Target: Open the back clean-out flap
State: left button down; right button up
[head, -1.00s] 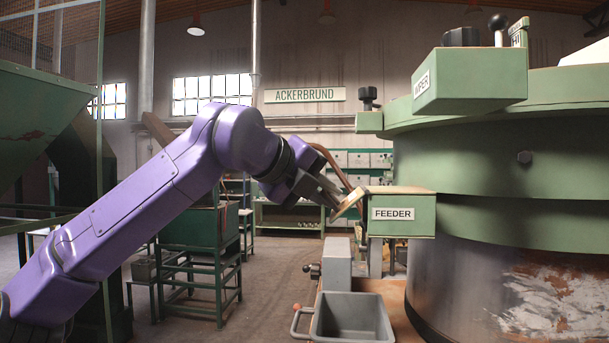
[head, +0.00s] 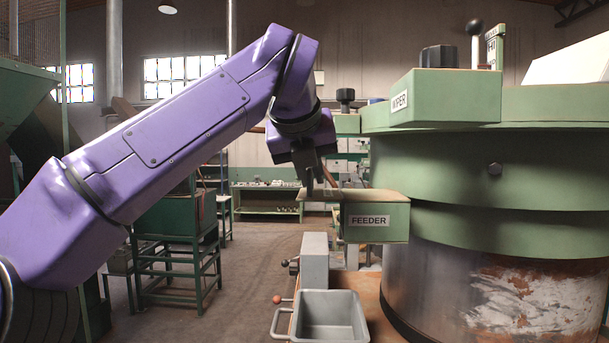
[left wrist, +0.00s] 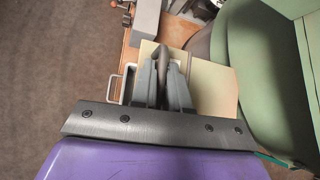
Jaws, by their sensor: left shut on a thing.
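The feeder box (head: 376,218), green with a FEEDER label, juts left from the big round hopper. A pale flat flap (head: 316,196) sticks out level from its left side, near the top edge. My left gripper (head: 321,184) points down onto this flap and is shut. In the left wrist view the gripper (left wrist: 165,72) has a dark curved bar between its fingers, with the pale flap (left wrist: 144,55) behind. Where the bar joins the flap is hidden by the fingers. My right gripper is in neither view.
A grey bin (head: 330,318) with a side handle stands below the feeder, beside a grey block (head: 314,258). The green WIPER box (head: 445,97) overhangs at upper right. A green stand (head: 178,235) is at left. Floor between is open.

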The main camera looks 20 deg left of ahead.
pick_arm(q)
jog(key=shift+d, duration=0.1)
dwell(0.5)
jog(key=c, duration=1.2)
grip_release()
jog(key=shift+c, duration=0.2)
jog(key=v, duration=1)
jog(key=shift+r, duration=0.25)
jog(key=shift+s+d, duration=0.1)
jog(key=shift+s, duration=0.05)
